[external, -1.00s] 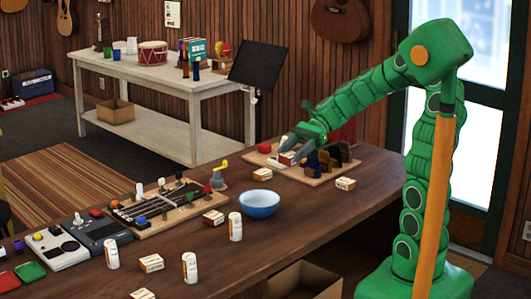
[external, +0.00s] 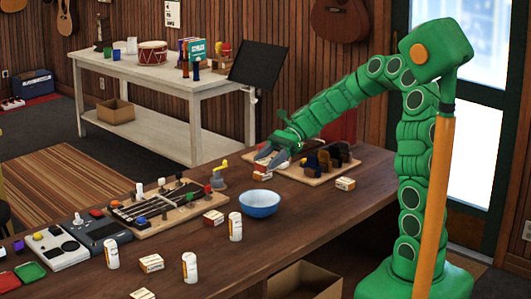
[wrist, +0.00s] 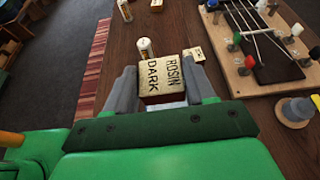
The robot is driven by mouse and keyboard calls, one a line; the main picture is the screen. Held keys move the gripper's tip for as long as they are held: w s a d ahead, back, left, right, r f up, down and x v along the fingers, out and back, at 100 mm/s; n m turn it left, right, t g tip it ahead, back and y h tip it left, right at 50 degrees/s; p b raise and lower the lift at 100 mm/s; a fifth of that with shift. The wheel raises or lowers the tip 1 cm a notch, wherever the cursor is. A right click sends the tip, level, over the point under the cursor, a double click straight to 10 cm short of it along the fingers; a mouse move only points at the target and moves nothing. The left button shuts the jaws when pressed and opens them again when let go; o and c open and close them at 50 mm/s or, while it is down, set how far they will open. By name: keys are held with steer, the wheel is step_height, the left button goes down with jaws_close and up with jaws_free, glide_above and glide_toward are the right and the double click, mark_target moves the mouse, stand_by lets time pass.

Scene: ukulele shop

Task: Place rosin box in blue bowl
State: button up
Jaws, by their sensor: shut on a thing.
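My gripper (external: 268,160) is shut on a rosin box (wrist: 160,76), with a grey finger on each side of it. The box's cream top reads "DARK ROSIN" in the wrist view, and its sides are dark red. In the external view the held box (external: 262,173) shows just below the fingertips, in front of the left end of a wooden board. The blue bowl (external: 259,206) stands upright on the dark wooden table, nearer the camera and below the gripper in the picture. It looks empty. The bowl does not show in the wrist view.
Similar small boxes stand at right (external: 345,184) and left of the bowl (external: 213,217). A white can (external: 235,226) stands close to the bowl's front left. A board with dark blocks (external: 318,178) lies behind it. A fretboard-like board (external: 160,207) lies left.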

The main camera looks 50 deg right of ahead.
steer(key=shift+w+a+f, duration=0.2)
steer(key=shift+w+f, duration=0.55)
steer(key=shift+f, duration=0.65)
steer(key=shift+w+a+f, duration=0.15)
steer(key=shift+w+f, duration=0.6)
steer(key=shift+f, duration=0.7)
steer(key=shift+w+a+f, duration=0.2)
steer(key=shift+w+f, duration=0.55)
steer(key=shift+f, duration=0.65)
steer(key=shift+f, duration=0.55)
steer(key=o, duration=1)
